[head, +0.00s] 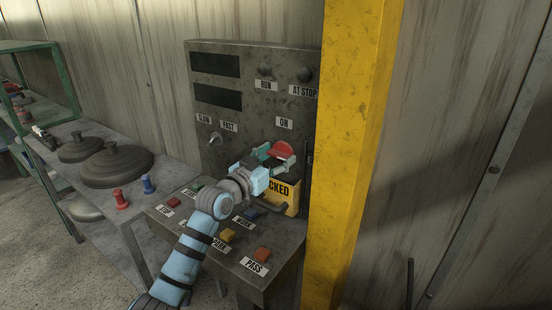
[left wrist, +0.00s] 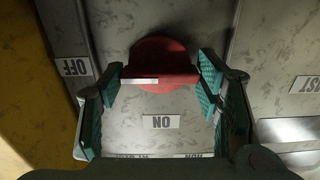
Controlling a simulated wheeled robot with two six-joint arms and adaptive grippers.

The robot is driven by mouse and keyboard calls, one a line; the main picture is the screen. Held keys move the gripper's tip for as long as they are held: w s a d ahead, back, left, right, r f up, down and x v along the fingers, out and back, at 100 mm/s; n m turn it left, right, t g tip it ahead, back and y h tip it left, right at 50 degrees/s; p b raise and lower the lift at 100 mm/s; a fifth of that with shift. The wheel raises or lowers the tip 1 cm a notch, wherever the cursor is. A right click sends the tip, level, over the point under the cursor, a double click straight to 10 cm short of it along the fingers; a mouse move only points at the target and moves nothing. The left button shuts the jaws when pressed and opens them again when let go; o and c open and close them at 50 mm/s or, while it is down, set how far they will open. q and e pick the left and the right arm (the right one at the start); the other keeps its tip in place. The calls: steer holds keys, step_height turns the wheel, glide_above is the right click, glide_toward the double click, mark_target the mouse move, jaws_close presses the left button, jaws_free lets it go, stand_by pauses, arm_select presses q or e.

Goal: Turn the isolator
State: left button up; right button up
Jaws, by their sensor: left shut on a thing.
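My right gripper is not in view.
A yellow tag (head: 285,191) ending in "CKED" hangs just below my gripper. A yellow post (head: 350,150) stands close on the right. Coloured buttons, including a red one (head: 262,254), cover the sloped desk. Dark domed dishes (head: 117,165) lie on the left bench.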

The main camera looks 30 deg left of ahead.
arm_select(q)
steer(key=o, duration=0.9)
steer(key=shift+s, duration=0.1)
steer(key=s, duration=0.4)
steer(key=s+a, duration=0.1)
steer(key=s, duration=0.6)
steer(key=shift+s+a, duration=0.3)
steer(key=shift+s, duration=0.1)
steer(key=shift+w, duration=0.1)
steer(key=shift+f, duration=0.1)
